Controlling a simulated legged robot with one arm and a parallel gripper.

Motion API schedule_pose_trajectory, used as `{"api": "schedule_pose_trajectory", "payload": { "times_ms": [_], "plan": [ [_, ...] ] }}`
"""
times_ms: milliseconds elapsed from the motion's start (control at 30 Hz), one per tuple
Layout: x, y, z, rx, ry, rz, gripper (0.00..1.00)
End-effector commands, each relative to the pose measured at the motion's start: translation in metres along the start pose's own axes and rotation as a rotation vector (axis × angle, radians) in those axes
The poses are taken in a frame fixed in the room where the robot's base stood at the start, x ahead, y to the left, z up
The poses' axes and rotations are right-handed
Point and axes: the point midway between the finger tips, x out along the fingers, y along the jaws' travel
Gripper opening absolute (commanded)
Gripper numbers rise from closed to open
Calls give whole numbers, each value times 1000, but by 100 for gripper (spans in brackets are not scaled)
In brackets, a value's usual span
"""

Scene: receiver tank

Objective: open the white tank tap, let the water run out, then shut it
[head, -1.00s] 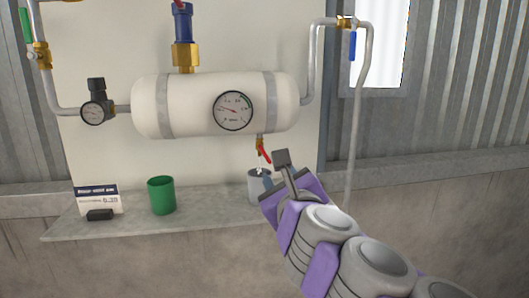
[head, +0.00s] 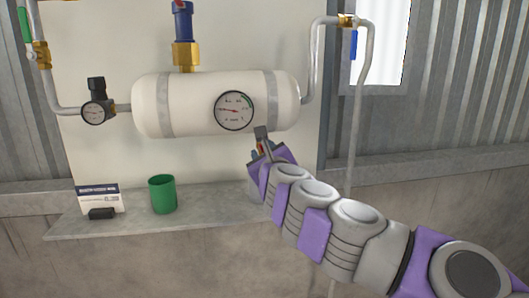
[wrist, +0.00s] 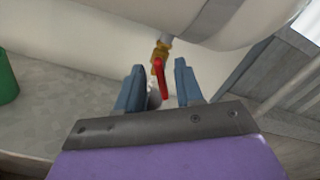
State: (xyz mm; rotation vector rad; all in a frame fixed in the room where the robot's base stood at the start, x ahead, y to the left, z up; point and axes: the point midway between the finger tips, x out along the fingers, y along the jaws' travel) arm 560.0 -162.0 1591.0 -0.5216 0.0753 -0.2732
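The white tank (head: 205,103) hangs on the wall panel with a round gauge (head: 234,110) on its front. Its tap is a brass valve with a red lever under the tank. In the wrist view the brass body (wrist: 161,52) sits below a short grey pipe, and the red lever (wrist: 160,78) hangs down from it. My gripper (wrist: 157,82) is open, with one blue-grey finger on each side of the lever. I cannot tell whether either finger touches it. In the head view my gripper (head: 262,143) hides most of the tap.
A green cup (head: 162,195) stands on the grey shelf (head: 120,222), left of my gripper. A card (head: 98,197) and a small black block (head: 101,214) are further left. A grey cup below the tap is mostly hidden by my arm. A pipe with a blue-handled valve (head: 353,44) is at the right.

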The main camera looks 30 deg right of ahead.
Motion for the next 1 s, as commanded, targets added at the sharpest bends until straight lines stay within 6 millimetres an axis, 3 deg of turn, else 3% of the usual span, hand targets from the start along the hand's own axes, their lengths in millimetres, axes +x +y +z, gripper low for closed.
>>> {"api": "schedule_pose_trajectory", "payload": {
  "times_ms": [267, 633, 1000],
  "plan": [
    [1, 0, 0, 0, 0, 0, 36],
    [1, 0, 0, 0, 0, 0, 1],
    [1, 0, 0, -6, 0, 0, 0]
  ]
}}
